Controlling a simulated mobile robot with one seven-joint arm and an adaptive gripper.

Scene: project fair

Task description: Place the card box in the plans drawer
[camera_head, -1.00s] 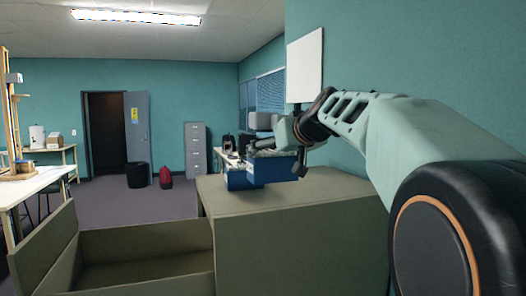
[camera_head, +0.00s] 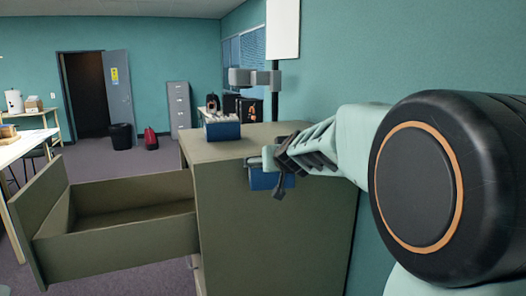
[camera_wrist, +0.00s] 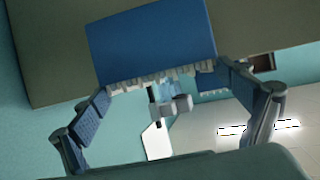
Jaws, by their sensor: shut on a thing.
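My gripper (camera_head: 266,160) is shut on a blue card box (camera_head: 262,181), which shows at the near right part of the tan cabinet, partly hidden by the gripper. In the wrist view the box (camera_wrist: 150,42) is large, with pale cards along one edge, and the fingers (camera_wrist: 168,108) are on either side. The open plans drawer (camera_head: 125,246) sticks out from the cabinet to the left, well left of the gripper. The visible part of its inside looks empty.
A second blue box (camera_head: 222,131) with pale contents stands on the cabinet top (camera_head: 220,150). A grey fixture on a dark post (camera_head: 275,95) rises behind the cabinet. A teal wall is close on the right. A white table (camera_head: 15,150) stands at the left.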

